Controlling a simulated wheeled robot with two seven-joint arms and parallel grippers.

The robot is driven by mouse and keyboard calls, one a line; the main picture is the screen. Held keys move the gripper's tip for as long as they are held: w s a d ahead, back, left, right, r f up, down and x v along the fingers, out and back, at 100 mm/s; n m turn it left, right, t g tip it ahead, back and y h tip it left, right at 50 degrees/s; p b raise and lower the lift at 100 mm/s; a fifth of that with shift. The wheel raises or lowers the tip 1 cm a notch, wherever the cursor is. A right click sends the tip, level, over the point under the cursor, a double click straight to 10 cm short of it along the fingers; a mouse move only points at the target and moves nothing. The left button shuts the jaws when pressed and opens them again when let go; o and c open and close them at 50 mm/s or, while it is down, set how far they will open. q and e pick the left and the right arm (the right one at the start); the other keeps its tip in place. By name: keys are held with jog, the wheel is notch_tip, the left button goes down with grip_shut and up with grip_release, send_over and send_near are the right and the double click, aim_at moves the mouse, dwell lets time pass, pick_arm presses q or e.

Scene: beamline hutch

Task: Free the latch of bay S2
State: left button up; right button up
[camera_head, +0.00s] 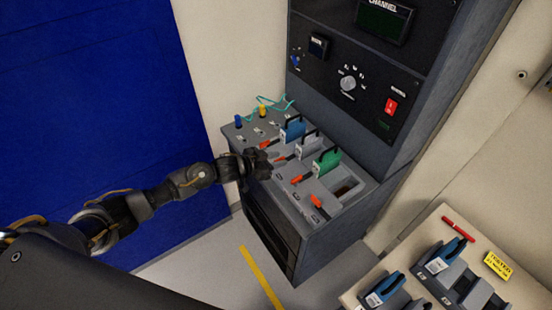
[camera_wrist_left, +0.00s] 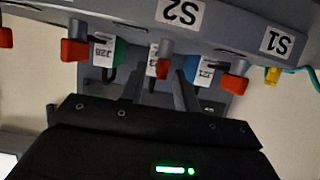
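The grey bay unit (camera_head: 291,207) holds a row of bays with red-tipped latch levers. The S2 label (camera_wrist_left: 180,13) shows upside down in the left wrist view, and the red-tipped S2 lever (camera_wrist_left: 163,67) is below it. My left gripper (camera_head: 266,163) is at the front of the bays; in the wrist view its two fingers (camera_wrist_left: 159,95) stand apart, with the S2 lever tip between or just beyond them. Contact cannot be told. A pale module (camera_head: 310,142) sits in the middle bay, between a blue module (camera_head: 293,129) and a green module (camera_head: 327,162). My right gripper is out of view.
Neighbouring red levers, at S1 (camera_wrist_left: 235,84) and on the other side (camera_wrist_left: 75,50), stand close to the fingers. An instrument cabinet (camera_head: 347,85) rises behind. A side table (camera_head: 507,262) with more modules is at lower right. One bay (camera_head: 346,188) looks empty.

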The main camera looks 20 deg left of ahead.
pick_arm(q)
grip_shut()
